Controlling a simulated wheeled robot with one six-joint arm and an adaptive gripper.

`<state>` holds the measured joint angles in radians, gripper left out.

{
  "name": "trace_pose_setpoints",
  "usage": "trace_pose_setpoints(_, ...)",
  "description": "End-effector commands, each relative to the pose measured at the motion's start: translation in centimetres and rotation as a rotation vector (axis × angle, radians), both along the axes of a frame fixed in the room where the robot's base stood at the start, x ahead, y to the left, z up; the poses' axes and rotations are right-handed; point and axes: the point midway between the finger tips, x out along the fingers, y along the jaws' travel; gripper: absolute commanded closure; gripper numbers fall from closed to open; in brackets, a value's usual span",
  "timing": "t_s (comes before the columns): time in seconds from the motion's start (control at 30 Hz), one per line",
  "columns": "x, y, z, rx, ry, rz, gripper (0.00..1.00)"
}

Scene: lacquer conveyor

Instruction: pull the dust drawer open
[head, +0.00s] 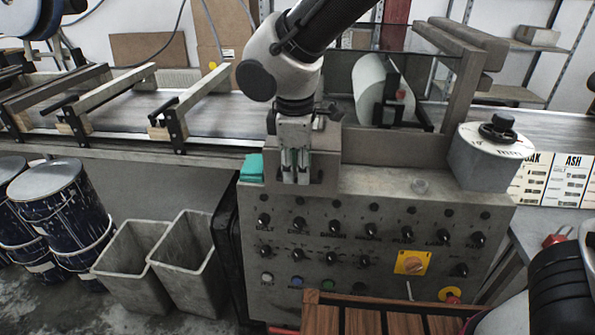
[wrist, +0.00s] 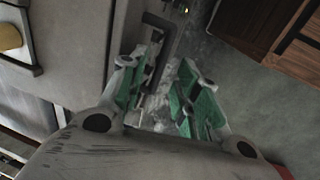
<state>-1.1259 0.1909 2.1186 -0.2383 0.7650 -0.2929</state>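My gripper (head: 295,180) points down by the grey control cabinet (head: 345,225) in the head view. In the wrist view its two green-padded fingers (wrist: 157,82) stand apart with nothing between their pads. A dark bar handle (wrist: 164,24) shows just beyond the fingertips, along the edge of a grey panel. It looks like the handle of the dust drawer, but I cannot tell for sure. It seems apart from the fingers. No drawer front shows clearly in the head view; the cabinet's lower front is partly hidden by a slatted wooden top.
Two grey bins (head: 133,262) and dark paint drums (head: 62,205) stand at the left. The conveyor (head: 190,110) runs behind. A slatted wooden top (head: 365,320) lies in front of the cabinet. Knobs and a yellow switch (head: 412,262) cover the cabinet front.

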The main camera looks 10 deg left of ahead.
Motion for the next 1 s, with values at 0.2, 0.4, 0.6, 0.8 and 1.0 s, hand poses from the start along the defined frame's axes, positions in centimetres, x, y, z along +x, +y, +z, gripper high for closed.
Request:
trace_pose_setpoints(0.2, 0.4, 0.0, -1.9, 0.000, 0.000, -0.001, 0.68)
trace_pose_setpoints(0.4, 0.4, 0.0, -2.0, 0.000, 0.000, -0.001, 0.68)
trace_pose_setpoints(0.6, 0.4, 0.0, -2.0, 0.000, 0.000, -0.002, 0.94)
trace_pose_setpoints(0.8, 0.4, 0.0, -2.0, 0.000, 0.000, -0.002, 1.00)
trace_pose_setpoints(1.0, -1.0, 0.0, -2.0, 0.000, 0.000, 0.003, 1.00)
